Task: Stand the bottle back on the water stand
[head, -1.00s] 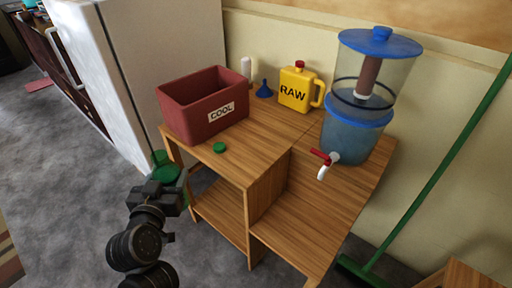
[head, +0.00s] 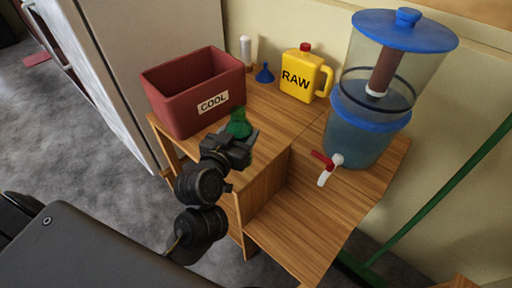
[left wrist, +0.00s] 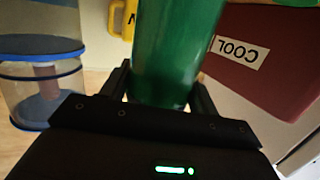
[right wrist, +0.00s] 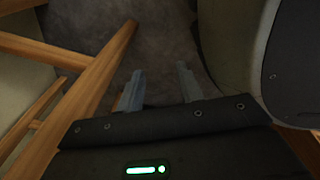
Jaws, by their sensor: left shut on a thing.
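The green see-through bottle (head: 238,117) is in my left gripper (head: 236,142), which is shut on it. It looks roughly upright, in front of the red crate at the stand's front edge. I cannot tell whether its base touches the top. The bottle also fills the middle of the left wrist view (left wrist: 172,55), between the fingers. The wooden water stand (head: 290,125) has a higher left top and a lower right shelf. The green cap seen earlier on the top is not clearly visible in the head view. My right gripper (right wrist: 161,88) is open and empty, low beside wooden bars.
The red COOL crate (head: 185,85), a blue funnel (head: 264,74), a white cylinder (head: 246,52) and the yellow RAW jug (head: 298,78) stand on the top. The water dispenser (head: 362,135) is at right, its tap over the clear lower shelf. A fridge (head: 150,45) stands left.

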